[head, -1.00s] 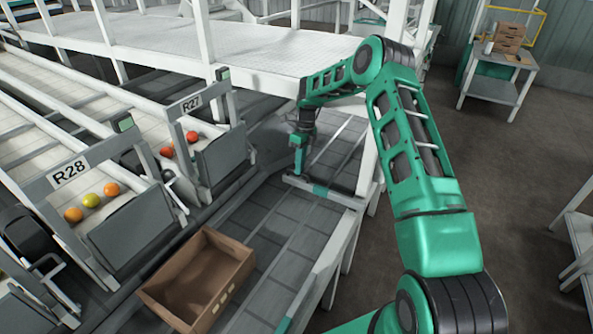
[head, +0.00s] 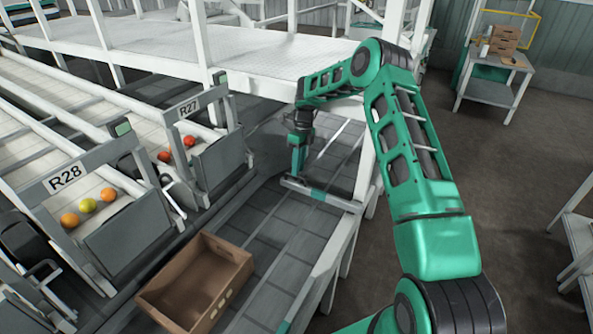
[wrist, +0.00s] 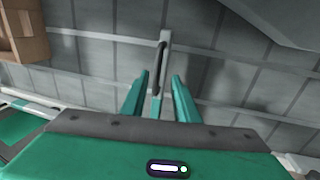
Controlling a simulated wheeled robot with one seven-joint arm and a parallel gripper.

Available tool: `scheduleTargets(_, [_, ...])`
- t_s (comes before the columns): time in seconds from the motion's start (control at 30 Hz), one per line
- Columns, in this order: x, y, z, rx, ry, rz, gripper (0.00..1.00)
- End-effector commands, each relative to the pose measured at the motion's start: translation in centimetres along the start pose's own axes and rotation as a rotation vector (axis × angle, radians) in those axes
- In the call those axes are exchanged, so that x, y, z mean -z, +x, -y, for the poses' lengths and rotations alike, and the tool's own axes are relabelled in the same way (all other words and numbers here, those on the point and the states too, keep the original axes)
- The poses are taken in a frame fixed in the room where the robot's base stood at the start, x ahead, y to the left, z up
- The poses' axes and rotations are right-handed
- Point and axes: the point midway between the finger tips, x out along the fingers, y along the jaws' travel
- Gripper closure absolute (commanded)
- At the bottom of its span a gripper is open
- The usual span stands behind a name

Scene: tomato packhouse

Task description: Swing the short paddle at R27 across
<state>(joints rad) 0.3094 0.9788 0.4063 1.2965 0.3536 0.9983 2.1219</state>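A short grey bar with a teal band (head: 338,201), which looks like the paddle, lies at the right edge of the grey conveyor below R27 in the head view. My gripper (head: 297,168) is low at its left end, pointing down. In the wrist view my gripper's two teal fingers (wrist: 158,95) are apart, with a thin upright black handle (wrist: 160,62) in line with the gap between them. A pale grey bar stands beside the handle. I cannot tell whether either finger touches the handle.
An open cardboard box (head: 176,318) sits on the conveyor nearer me. The R27 chute (head: 225,160) holds red tomatoes; the R28 chute (head: 128,232) holds orange and yellow-green ones. A white frame post (head: 366,165) stands right of my gripper. A white platform (head: 240,55) lies behind.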

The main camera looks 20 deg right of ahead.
Motion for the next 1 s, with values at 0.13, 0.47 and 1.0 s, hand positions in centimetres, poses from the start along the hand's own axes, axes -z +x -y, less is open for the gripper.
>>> scheduleTargets(0.13, [-0.1, -2.8, 0.1, 0.004, 0.001, 0.003, 0.72])
scheduleTargets(0.47, [-0.2, -8.2, 0.1, 0.002, -0.001, 0.001, 0.72])
scheduleTargets(1.0, [-0.2, -9.5, 0.1, 0.002, -0.001, 0.001, 0.72])
